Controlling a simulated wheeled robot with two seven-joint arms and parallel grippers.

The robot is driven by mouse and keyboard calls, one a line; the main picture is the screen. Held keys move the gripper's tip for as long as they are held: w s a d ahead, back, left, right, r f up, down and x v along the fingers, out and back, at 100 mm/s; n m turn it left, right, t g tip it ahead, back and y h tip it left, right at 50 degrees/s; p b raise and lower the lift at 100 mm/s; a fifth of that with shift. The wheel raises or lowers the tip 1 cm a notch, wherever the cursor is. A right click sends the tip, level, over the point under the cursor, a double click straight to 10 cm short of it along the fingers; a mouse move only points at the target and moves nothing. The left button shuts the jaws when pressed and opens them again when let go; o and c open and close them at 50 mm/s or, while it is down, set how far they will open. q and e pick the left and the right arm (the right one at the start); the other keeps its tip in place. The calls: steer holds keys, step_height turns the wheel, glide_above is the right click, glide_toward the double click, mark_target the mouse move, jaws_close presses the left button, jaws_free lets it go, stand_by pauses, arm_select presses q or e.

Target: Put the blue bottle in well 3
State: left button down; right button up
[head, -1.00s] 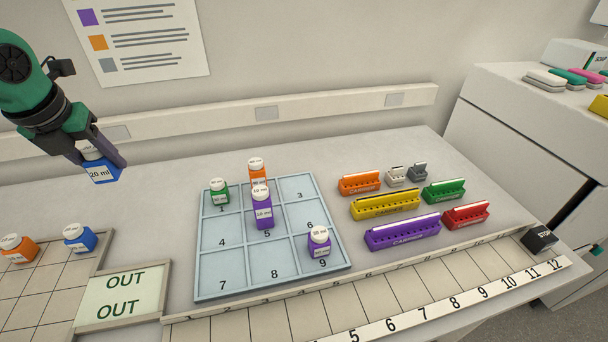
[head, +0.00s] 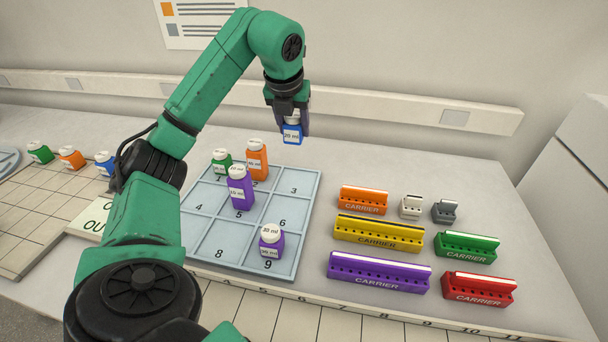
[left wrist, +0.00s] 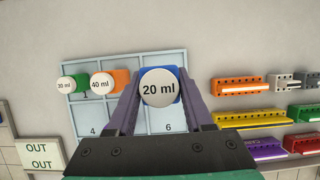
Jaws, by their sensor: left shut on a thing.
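My left gripper (head: 291,122) is shut on a blue bottle (head: 292,134) with a 20 ml label. It holds the bottle in the air above the far right corner of the numbered tray (head: 313,225), near well 3 (head: 294,189). In the left wrist view the white cap (left wrist: 159,88) of the blue bottle shows between the fingers, and the bottle covers the area of well 3. Well 3 looks empty in the head view. My right gripper is not in view.
A green bottle (head: 222,161) is in well 1 and an orange bottle (head: 257,160) in well 2. Purple bottles stand in wells 5 (head: 240,188) and 9 (head: 271,241). Carriers, such as the orange one (head: 363,200), stand right of the tray. Another blue bottle (head: 105,164) stands at left.

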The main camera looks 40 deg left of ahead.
arm_select(q)
step_height(320, 180, down, 13)
steer(key=shift+w+d+r+b, duration=0.1)
steer(key=shift+d+b, duration=0.05)
steer(key=shift+b, duration=0.5)
steer(key=shift+c, duration=1.4)
jaws_free()
steer(key=shift+f, duration=0.2)
